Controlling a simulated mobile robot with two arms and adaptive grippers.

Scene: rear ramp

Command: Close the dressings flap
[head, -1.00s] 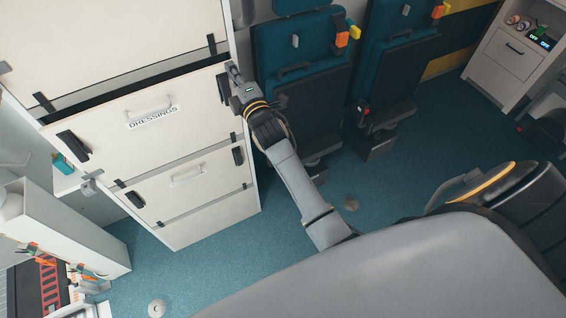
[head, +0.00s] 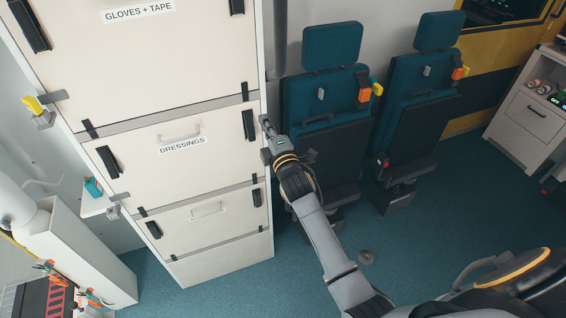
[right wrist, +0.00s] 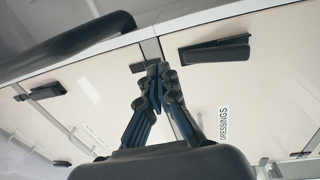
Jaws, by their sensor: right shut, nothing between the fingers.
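The dressings flap (head: 200,165) is a cream panel with a handle, a DRESSINGS label and black latches at both sides. In the head view it lies flush with the cabinet front, with no dark gap along its top edge. The flap also shows in the right wrist view (right wrist: 255,85), with its label and a black latch. My right gripper (head: 266,124) is shut and empty, at the cabinet's right edge beside the flap's upper right latch. Its fingertips also show in the right wrist view (right wrist: 158,72); contact with the flap cannot be told. My left gripper is out of view.
The gloves and tape flap (head: 150,60) is above, and another closed flap (head: 205,215) below. Folding teal seats (head: 325,110) stand close to the right of my right arm. Blue floor (head: 240,290) is open in front of the cabinet.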

